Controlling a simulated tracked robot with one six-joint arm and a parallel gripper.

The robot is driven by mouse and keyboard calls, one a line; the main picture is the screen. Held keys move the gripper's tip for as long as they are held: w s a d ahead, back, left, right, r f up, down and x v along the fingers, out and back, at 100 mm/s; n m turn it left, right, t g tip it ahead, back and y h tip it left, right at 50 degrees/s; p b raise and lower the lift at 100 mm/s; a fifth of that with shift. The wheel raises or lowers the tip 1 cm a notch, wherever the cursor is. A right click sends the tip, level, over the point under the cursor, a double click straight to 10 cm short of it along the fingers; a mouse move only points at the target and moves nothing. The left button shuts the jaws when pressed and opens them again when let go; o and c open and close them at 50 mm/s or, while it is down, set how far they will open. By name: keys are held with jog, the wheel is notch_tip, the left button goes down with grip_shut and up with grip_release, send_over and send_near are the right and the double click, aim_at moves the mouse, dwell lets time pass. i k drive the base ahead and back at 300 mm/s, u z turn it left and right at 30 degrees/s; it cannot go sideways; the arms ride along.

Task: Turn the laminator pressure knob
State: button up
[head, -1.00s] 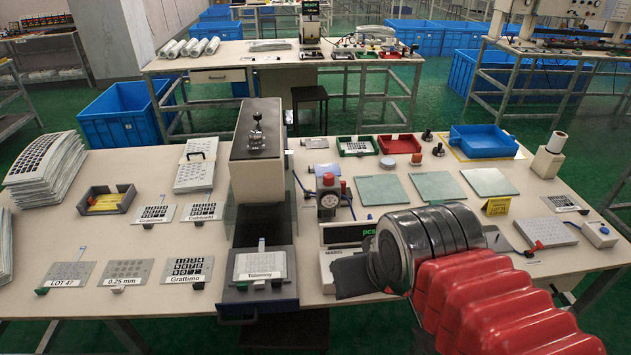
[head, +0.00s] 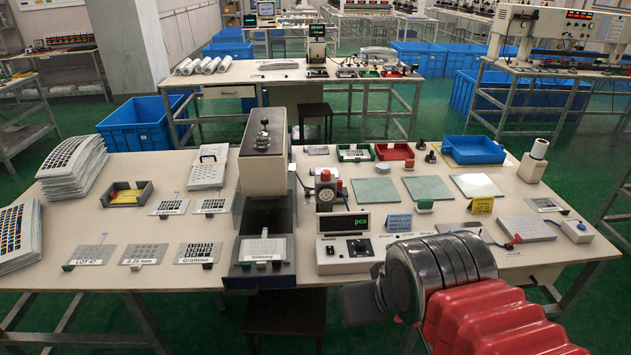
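The laminator (head: 262,172) is a tall grey-white box with a dark top at the middle-left of the bench. A small dark and metallic knob (head: 263,141) stands on its top, with a thin upright part behind it. A dark sliding tray (head: 244,281) with a labelled keypad film (head: 263,250) sits in front of the laminator. My gripper (head: 358,302) is a dark shape at the lower middle, in front of the bench edge, well right of and nearer than the knob. It touches nothing that I can see. Its fingers are seen edge-on, so their opening is unclear.
A counter box (head: 345,243) with a green display and black dial stands right of the tray. Films and a tall film stack (head: 72,165) lie left. Glass plates (head: 427,188) and a blue bin (head: 472,150) are right.

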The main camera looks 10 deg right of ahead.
aim_at(325, 175)
jog(key=u, duration=0.15)
jog(key=i, duration=1)
